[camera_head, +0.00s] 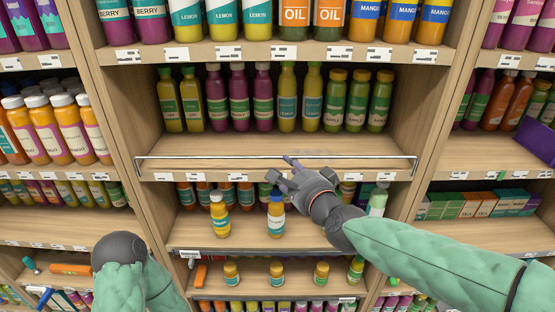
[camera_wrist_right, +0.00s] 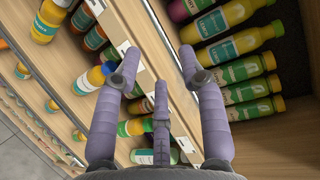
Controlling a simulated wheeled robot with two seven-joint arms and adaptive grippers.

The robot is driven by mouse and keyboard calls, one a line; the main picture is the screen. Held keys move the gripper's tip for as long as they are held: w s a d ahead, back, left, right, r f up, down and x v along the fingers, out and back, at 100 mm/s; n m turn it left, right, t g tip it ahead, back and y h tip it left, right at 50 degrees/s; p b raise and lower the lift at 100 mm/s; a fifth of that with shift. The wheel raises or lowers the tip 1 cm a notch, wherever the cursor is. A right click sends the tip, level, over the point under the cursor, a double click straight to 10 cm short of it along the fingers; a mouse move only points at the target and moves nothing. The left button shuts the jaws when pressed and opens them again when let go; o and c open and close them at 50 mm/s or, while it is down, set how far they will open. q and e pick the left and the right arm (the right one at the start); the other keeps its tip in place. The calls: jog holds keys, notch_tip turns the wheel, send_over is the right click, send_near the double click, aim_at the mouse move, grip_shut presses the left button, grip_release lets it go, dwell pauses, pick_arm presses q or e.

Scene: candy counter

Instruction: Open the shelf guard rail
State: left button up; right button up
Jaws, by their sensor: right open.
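The guard rail (camera_head: 215,157) is a thin pale metal bar across the front of the middle shelf, with short ends bent down to the shelf edge. It stands upright just above the label strip. My right gripper (camera_head: 280,172) is at the middle of the rail, in front of the shelf edge. Its purple fingers are spread and hold nothing, as the right wrist view also shows (camera_wrist_right: 158,70). One fingertip overlaps the rail in the head view; I cannot tell whether it touches. My left arm shows at lower left, but its gripper is out of view.
Juice bottles (camera_head: 238,97) stand in a row at the back of the railed shelf; its front part is bare. Below, a yellow bottle (camera_head: 219,215) and a blue-capped bottle (camera_head: 275,214) stand close under my right gripper. Wooden uprights (camera_head: 103,92) flank the bay.

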jog(key=p+x, duration=0.1)
jog(key=x, duration=0.6)
grip_shut()
